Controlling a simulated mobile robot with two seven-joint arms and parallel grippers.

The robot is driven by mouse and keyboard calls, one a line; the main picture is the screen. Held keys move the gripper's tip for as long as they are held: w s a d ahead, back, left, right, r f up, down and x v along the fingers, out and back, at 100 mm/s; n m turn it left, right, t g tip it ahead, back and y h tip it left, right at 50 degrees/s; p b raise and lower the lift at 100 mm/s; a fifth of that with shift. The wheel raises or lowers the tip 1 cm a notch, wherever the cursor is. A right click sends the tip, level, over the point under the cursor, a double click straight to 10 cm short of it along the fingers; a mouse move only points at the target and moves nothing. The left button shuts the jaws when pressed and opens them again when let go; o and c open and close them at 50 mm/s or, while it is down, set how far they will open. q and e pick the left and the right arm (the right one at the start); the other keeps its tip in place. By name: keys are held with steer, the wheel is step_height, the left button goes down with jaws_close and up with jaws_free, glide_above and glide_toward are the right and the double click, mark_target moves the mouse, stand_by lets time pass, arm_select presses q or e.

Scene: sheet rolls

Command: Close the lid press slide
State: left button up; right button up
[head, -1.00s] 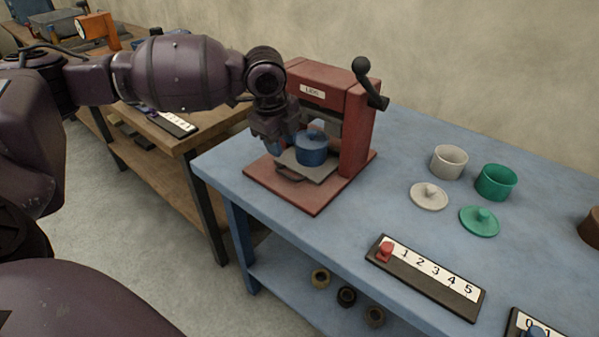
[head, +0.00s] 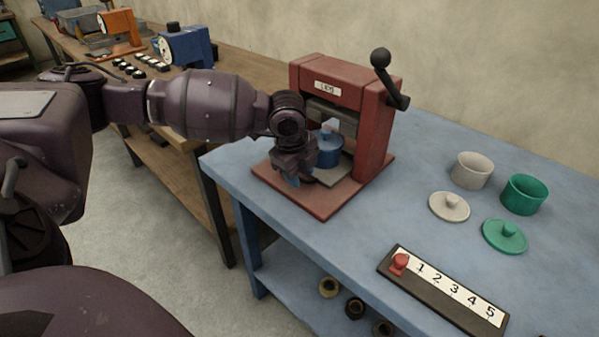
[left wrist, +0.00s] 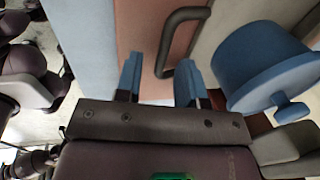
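The red lid press (head: 376,135) stands on the blue table. Its grey slide (head: 338,174) carries a blue lidded pot (head: 329,152) and sits partly out at the front. My left gripper (head: 293,180) is low at the slide's front, left of the pot, hiding most of the handle. In the left wrist view its two blue fingers (left wrist: 158,80) are apart. The dark bent slide handle (left wrist: 182,22) reaches down between them; contact cannot be told. The blue pot (left wrist: 258,62) is right of the fingers there. My right gripper is not in view.
Right of the press are a white pot (head: 472,170), a green pot (head: 524,194), a white lid (head: 449,206) and a green lid (head: 505,236). A numbered board (head: 445,290) with a red peg lies at the front edge. A wooden table (head: 180,185) stands left.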

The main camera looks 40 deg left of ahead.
mark_target(316, 170)
arm_select(q)
steer(key=shift+c, duration=0.3)
jaws_close()
steer(key=w, duration=0.4)
steer(key=shift+w+d, duration=0.25)
steer(key=shift+d, duration=0.05)
steer(key=shift+w, duration=0.25)
steer(key=shift+c, duration=1.3)
jaws_free()
steer(key=o, duration=0.3)
steer(key=shift+w+d+f, duration=0.1)
steer(key=shift+w+f, duration=0.05)
steer(key=shift+w, duration=0.15)
steer(key=shift+s, duration=0.1)
